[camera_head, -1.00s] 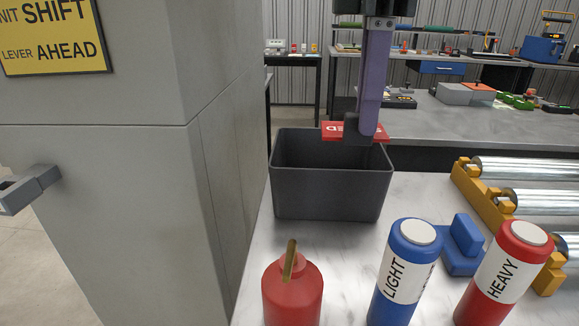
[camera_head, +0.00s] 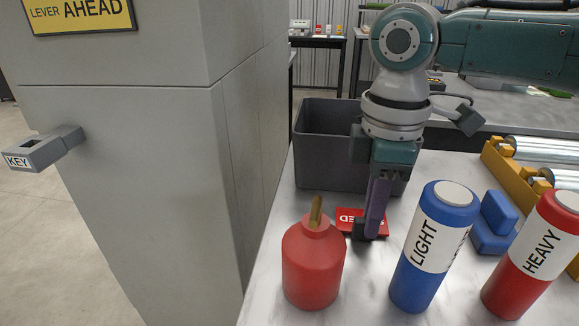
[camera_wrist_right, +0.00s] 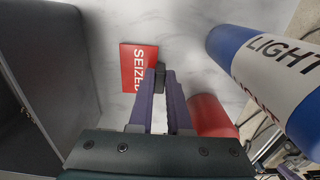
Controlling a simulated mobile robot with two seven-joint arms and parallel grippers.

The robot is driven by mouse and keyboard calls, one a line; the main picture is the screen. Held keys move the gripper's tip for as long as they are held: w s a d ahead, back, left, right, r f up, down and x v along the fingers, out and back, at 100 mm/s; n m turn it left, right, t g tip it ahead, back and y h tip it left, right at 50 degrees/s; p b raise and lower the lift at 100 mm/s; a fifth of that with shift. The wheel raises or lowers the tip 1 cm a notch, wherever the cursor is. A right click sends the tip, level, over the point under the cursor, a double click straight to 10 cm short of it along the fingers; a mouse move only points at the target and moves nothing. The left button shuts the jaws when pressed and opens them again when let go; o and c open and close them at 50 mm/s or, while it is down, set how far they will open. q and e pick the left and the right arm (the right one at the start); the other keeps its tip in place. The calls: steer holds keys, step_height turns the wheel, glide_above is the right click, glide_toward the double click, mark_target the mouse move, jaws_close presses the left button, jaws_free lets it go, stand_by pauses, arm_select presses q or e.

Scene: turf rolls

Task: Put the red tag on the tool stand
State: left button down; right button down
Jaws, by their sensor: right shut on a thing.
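The red tag (camera_head: 350,217) is a flat red plate with white lettering, read as "SEIZED" in the right wrist view (camera_wrist_right: 133,68). My right gripper (camera_head: 366,232) points down and is shut on the tag's edge; its fingertips also show in the wrist view (camera_wrist_right: 161,78). The tag is low over the white tabletop, between a red rounded container (camera_head: 313,262) with a brass-coloured stick and a blue "LIGHT" bottle (camera_head: 433,245). Whether it touches the table I cannot tell. I cannot identify the tool stand for sure. My left gripper is not in view.
A dark grey bin (camera_head: 318,155) stands behind the gripper. A red "HEAVY" bottle (camera_head: 536,255), a blue block (camera_head: 492,225) and metal rollers (camera_head: 545,150) are at right. A grey pillar (camera_head: 130,190) with a "KEY" box (camera_head: 42,150) borders the left.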

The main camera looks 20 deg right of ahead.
steer(key=shift+f, duration=0.2)
steer(key=c, duration=1.3)
jaws_free()
steer(key=o, duration=0.4)
steer(key=shift+o, duration=0.2)
step_height(320, 180, up, 12)
steer(key=p, duration=0.2)
steer(key=shift+r, duration=0.15)
